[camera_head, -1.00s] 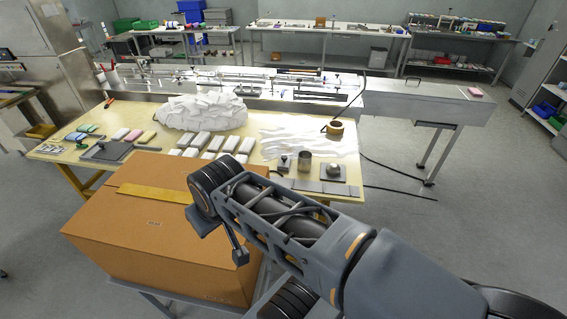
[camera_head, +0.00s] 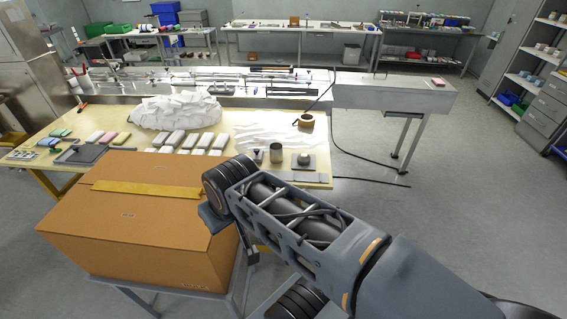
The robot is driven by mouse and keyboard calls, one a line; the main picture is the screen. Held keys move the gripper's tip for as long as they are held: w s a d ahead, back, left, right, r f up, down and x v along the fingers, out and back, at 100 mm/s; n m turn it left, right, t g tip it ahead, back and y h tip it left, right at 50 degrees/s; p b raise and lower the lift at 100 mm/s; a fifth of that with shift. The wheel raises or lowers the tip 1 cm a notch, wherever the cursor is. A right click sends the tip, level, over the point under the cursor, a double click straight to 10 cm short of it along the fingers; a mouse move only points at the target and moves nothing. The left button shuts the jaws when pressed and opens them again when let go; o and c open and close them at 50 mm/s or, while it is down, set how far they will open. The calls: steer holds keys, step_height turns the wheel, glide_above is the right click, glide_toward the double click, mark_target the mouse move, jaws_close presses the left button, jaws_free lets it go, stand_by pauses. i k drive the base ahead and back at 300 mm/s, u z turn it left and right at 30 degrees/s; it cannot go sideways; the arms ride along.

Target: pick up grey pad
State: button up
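My arm hides the left part of that row. A darker flat grey plate (camera_head: 82,155) with a small block on it lies at the table's left end. I cannot tell which of these the task means. My arm reaches in from the lower right and bends above the right side of the cardboard box. My gripper's fingers do not show.
The large cardboard box (camera_head: 125,230) stands in front of the table (camera_head: 58,142). White wrapped packs (camera_head: 196,141), a white heap (camera_head: 175,112), a metal cup (camera_head: 276,153), a domed piece (camera_head: 304,158) and a tape roll (camera_head: 305,120) occupy the table. The floor at right is clear, except for a cable.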

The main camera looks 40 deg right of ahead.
mark_target(258, 154)
steer(key=z, duration=0.3)
steer(key=k, duration=0.8)
steer(key=z, duration=1.4)
steer(key=i, duration=1.6)
steer(key=u, duration=1)
steer(key=i, duration=0.55)
steer(key=u, duration=0.6)
